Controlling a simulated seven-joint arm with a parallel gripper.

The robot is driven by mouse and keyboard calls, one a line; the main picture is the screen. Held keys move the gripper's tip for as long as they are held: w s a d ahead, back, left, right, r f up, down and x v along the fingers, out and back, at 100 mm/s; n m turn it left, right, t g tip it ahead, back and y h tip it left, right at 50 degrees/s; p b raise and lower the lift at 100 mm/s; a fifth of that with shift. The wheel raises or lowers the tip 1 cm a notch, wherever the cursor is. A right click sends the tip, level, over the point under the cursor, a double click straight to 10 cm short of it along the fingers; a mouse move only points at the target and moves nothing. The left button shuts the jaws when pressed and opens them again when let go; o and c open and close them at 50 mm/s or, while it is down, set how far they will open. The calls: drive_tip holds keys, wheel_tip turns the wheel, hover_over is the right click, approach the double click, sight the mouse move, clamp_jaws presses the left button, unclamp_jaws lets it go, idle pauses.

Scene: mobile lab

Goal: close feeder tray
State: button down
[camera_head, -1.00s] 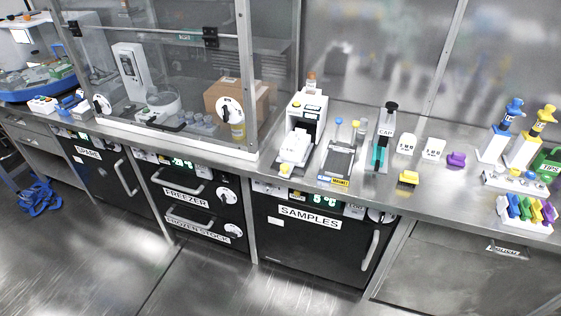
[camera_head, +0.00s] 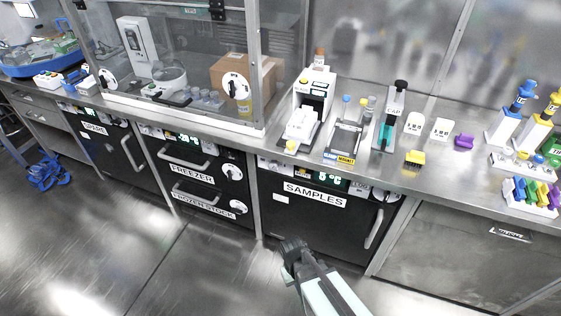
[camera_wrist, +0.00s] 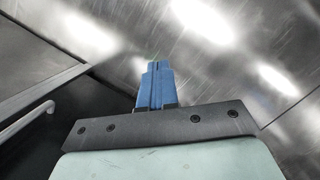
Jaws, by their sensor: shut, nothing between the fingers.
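A white device (camera_head: 316,84) with a dark front panel stands on the steel bench. A white tray (camera_head: 301,122) juts out from its front, toward the bench's front edge, with a yellow knob (camera_head: 291,147) at its near end. I take this to be the feeder tray. My gripper (camera_head: 291,246) is low in front of the SAMPLES cabinet, well below the bench top and apart from the tray. In the wrist view its blue fingers (camera_wrist: 156,84) are together and empty, against the floor. The tray does not show in the wrist view.
A dark rack with a yellow label (camera_head: 344,140) and the CAP stand (camera_head: 388,117) are right of the tray. A glass enclosure (camera_head: 190,60) stands to its left. The SAMPLES cabinet handle (camera_head: 374,229) juts out below the bench. The floor ahead is clear.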

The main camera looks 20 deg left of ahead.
drive_tip(key=w+a+r+n+t, duration=0.4)
drive_tip(key=a+r, duration=0.5)
drive_tip(key=a, duration=0.3)
drive_tip(key=w+a+r+n+t, duration=0.3)
drive_tip(key=a+r+n+t, duration=0.1)
drive_tip(key=a+r, duration=0.7)
drive_tip(key=w+a+r+n+t+h, duration=0.1)
drive_tip(key=w+r+n+t+h, duration=0.25)
drive_tip(key=w+r+n, duration=0.35)
drive_tip(key=w+r+n+t+h, duration=0.2)
drive_tip(key=r+n+t, duration=0.25)
drive_tip(key=r, duration=0.35)
drive_tip(key=w+d+f+n, duration=0.1)
drive_tip(key=w+d, duration=0.5)
drive_tip(key=w, duration=0.6)
drive_tip(key=shift+w+d+f+n, duration=0.2)
drive_tip(key=shift+f+n, duration=0.15)
drive_tip(key=shift+n, duration=0.5)
drive_tip(key=shift+w, duration=0.1)
